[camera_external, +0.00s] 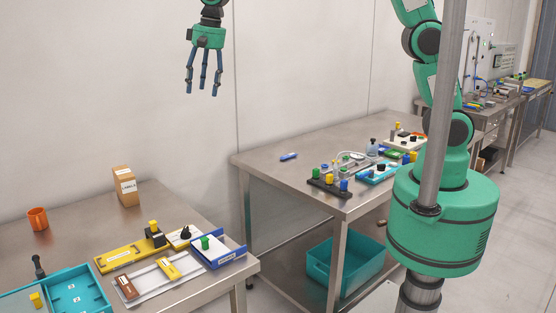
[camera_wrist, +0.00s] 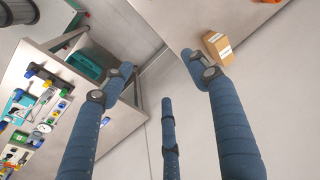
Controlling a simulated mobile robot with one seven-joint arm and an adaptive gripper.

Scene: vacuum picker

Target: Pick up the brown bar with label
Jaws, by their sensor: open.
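A small brown bar with a pale label (camera_external: 126,288) lies on the light tray (camera_external: 150,283) on the left table, at the tray's left end. It cannot be made out in the wrist view. My gripper (camera_external: 204,84) hangs high up against the wall, far above and behind the bar, with its three blue fingers spread and empty. In the wrist view the fingers (camera_wrist: 160,80) stand apart with nothing between them.
A tan labelled box (camera_external: 124,187) stands at the back of the left table, near an orange cup (camera_external: 38,219). A yellow bar (camera_external: 168,268) shares the light tray. A yellow tray (camera_external: 130,252), a blue tray (camera_external: 218,252) and a teal bin (camera_external: 78,293) surround it.

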